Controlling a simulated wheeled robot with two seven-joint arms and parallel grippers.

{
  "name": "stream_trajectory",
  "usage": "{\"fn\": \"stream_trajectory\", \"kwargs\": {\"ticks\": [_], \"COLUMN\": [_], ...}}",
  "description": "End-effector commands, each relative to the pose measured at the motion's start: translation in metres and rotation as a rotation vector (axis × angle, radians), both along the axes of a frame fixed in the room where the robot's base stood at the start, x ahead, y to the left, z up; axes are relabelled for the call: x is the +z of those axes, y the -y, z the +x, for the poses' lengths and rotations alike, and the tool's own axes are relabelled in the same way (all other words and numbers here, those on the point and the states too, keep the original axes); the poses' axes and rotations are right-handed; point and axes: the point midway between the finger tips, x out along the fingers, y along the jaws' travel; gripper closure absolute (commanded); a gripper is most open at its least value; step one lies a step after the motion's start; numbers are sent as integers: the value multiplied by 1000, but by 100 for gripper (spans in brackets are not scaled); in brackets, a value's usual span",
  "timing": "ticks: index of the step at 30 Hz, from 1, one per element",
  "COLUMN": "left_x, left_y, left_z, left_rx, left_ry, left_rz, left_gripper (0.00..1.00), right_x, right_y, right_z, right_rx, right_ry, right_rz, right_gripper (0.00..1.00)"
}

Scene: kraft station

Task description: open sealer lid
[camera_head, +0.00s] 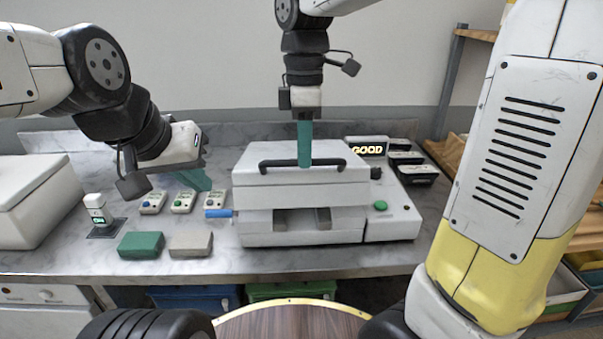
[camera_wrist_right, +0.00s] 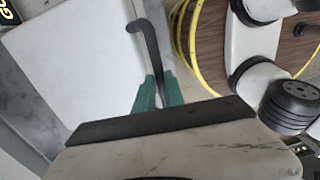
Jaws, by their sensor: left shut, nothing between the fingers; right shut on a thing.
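The white sealer (camera_head: 300,236) stands on the counter at the middle of the head view. Its lid (camera_head: 250,182) has a black bar handle (camera_head: 272,163) across the front. A dark recess shows below the lid's front; I cannot tell whether the lid is raised. My right gripper (camera_head: 305,162) is shut on the handle near its middle, coming from above. In the right wrist view, the teal fingers (camera_wrist_right: 160,78) hold the black handle (camera_wrist_right: 143,36) between them, over the white lid (camera_wrist_right: 70,70). My left gripper (camera_head: 206,186) is shut and empty, left of the sealer.
A green button (camera_head: 380,205) is on the sealer's right part, near a lit GOOD sign (camera_head: 367,150). Small labelled devices (camera_head: 183,201), a green block (camera_head: 141,245) and a grey block (camera_head: 191,244) lie left. A white box (camera_head: 35,195) stands far left. Counter between blocks and sealer is mostly clear.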

Motion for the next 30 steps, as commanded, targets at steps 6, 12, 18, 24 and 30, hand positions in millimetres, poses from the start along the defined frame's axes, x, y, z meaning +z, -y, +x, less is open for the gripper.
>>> {"fn": "stream_trajectory", "kwargs": {"ticks": [6,12,18,24,30], "left_x": [0,0,0,0,0], "left_y": [0,0,0,0,0], "left_z": [0,0,0,0,0], "left_rx": [0,0,0,0,0], "left_ry": [0,0,0,0,0], "left_rz": [0,0,0,0,0], "left_gripper": [100,100,100,100,100], "right_x": [49,79,96,102,102], "right_y": [-1,0,0,1,2], "right_z": [31,58,75,81,82], "right_rx": [0,-1,-2,-2,-3], "right_ry": [14,17,18,14,12], "right_rz": [2,1,-1,-4,-5], "right_gripper": [100,100,100,100,100]}}
